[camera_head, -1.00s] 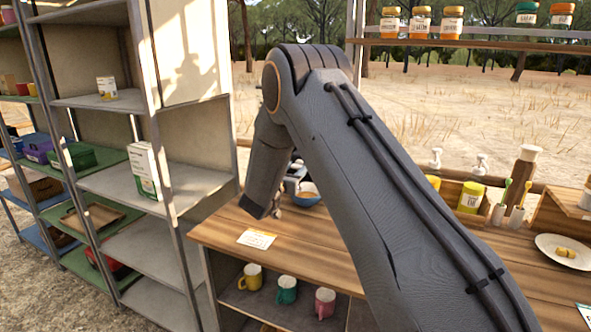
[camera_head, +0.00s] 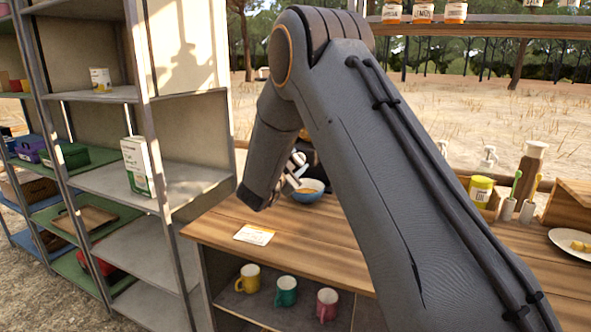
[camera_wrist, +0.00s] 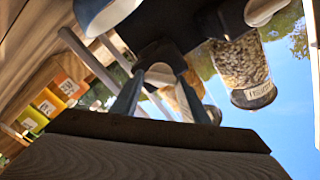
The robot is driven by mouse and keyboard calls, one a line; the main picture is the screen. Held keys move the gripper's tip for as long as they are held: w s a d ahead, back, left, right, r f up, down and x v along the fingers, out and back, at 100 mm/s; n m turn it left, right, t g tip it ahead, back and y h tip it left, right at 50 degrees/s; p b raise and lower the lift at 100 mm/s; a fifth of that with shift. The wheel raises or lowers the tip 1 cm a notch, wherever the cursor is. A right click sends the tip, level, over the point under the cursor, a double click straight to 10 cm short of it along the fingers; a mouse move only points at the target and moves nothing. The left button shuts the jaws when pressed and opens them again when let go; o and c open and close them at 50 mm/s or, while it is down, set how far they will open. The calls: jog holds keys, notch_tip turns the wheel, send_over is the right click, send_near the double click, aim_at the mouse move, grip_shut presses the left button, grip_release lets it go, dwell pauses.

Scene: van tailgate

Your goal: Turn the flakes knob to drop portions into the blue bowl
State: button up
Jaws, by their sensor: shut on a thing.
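The blue bowl (camera_head: 309,190) stands on the wooden counter, partly hidden by my arm; its underside edge also shows at the top of the wrist view (camera_wrist: 101,14). Behind the fingers, a canister with orange-brown contents (camera_wrist: 183,101) is partly hidden. A second clear canister (camera_wrist: 238,62) with paler contents and a label is beside it. In the head view my arm hides the dispenser and most of the gripper.
A paper card (camera_head: 254,235) lies on the counter. Several mugs (camera_head: 286,291) stand on the shelf below. A grey shelf rack (camera_head: 180,185) stands close on the left. A yellow jar (camera_head: 481,191) and a plate (camera_head: 573,243) are to the right.

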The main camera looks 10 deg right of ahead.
jog(key=m+b, duration=0.4)
jog(key=shift+f+m, duration=0.2)
jog(key=shift+m, duration=0.1)
jog(key=m+b, duration=0.4)
jog(key=b, duration=0.1)
jog(key=shift+r+m, duration=0.1)
jog(key=shift+m, duration=0.2)
jog(key=o, duration=1.1)
jog(key=shift+c, duration=0.2)
jog(key=shift+s, duration=0.1)
jog(key=b+v, duration=0.1)
jog(key=v, duration=0.6)
jog(key=shift+s+a, duration=0.2)
jog(key=shift+s, duration=0.05)
